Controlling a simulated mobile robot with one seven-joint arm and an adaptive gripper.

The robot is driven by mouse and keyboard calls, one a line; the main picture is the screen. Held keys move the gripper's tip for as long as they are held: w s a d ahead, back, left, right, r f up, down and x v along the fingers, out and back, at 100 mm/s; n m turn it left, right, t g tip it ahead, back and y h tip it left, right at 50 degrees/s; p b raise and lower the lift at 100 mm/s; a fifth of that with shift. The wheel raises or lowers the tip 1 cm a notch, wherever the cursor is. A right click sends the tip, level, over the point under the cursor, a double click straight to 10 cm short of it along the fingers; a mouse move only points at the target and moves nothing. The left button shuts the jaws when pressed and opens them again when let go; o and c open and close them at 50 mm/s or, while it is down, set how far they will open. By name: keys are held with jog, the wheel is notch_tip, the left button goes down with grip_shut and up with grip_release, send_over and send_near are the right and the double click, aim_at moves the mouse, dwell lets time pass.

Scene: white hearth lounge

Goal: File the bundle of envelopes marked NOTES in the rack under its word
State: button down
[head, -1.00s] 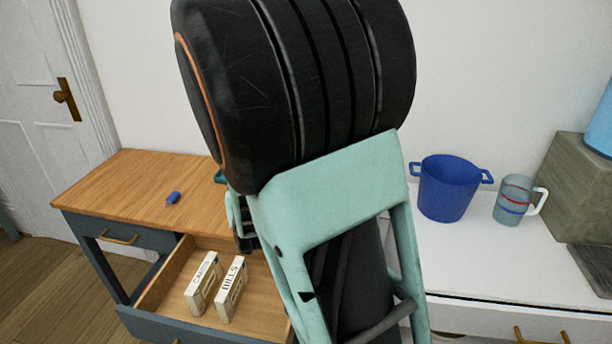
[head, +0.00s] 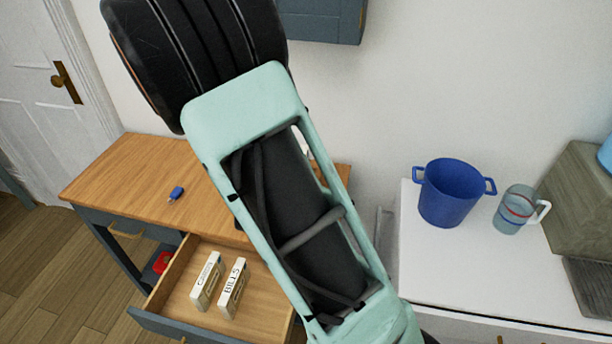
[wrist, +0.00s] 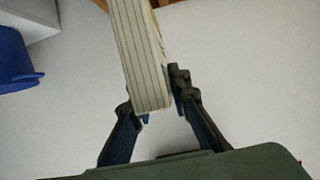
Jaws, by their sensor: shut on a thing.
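In the wrist view, my gripper (wrist: 150,98) is shut on a pale, thick bundle of envelopes (wrist: 138,50) with dark lines between its layers. Its far end runs out of the top of the picture and no word on it can be read. Two other bundles stand in the open drawer (head: 262,312) in the head view: one marked BILLS (head: 233,288) and one beside it (head: 206,281) whose word is hard to read. My arm hides my gripper in the head view. I see no rack in either view.
A wooden desk (head: 130,170) carries a small blue object (head: 176,192). To the right, a white counter (head: 470,260) holds a blue pot (head: 450,192) and a clear jug (head: 515,208). A blue-grey cabinet (head: 325,18) hangs on the wall. A red object (head: 161,262) is below the desk.

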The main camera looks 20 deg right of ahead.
jog(key=x, duration=0.4)
jog(key=shift+w+d+f, duration=0.2)
jog(key=shift+w, duration=0.05)
jog(key=shift+w+d+f+p, duration=0.15)
jog(key=shift+w+d+f, duration=0.5)
jog(key=shift+f, duration=0.9)
jog(key=shift+w+d+f+p, duration=0.15)
jog(key=shift+w+d+f, duration=0.1)
jog(key=shift+w+f, duration=1)
jog(key=shift+w+d+f+p, duration=0.15)
jog(key=shift+w+d+f, duration=0.3)
jog(key=shift+f, duration=1.35)
jog(key=shift+f, duration=0.15)
jog(key=c, duration=1.8)
grip_release()
